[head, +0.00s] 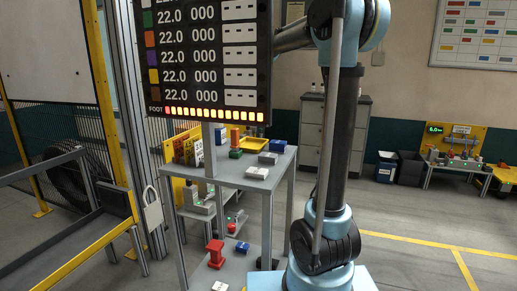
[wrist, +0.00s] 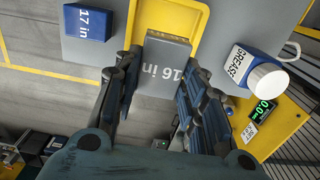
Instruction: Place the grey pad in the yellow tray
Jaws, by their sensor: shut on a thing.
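In the wrist view, my gripper (wrist: 160,95) is shut on a grey pad (wrist: 165,62) marked "16 in", which sits between its dark, ribbed fingers. The yellow tray (wrist: 208,22) lies just beyond the pad at the top of that view. The pad's far edge overlaps the tray's near part in the picture; I cannot tell whether they touch. In the head view, the yellow tray (head: 253,142) is at the back of the grey table. My gripper is not visible there, and the large display screen covers part of that area.
A blue block (wrist: 88,22) marked "17 in" is left of the tray, and a grease container (wrist: 253,68) is right of it. In the head view, a grey-topped block (head: 257,172) lies near the table's front edge. The display screen (head: 212,60) hangs above the table.

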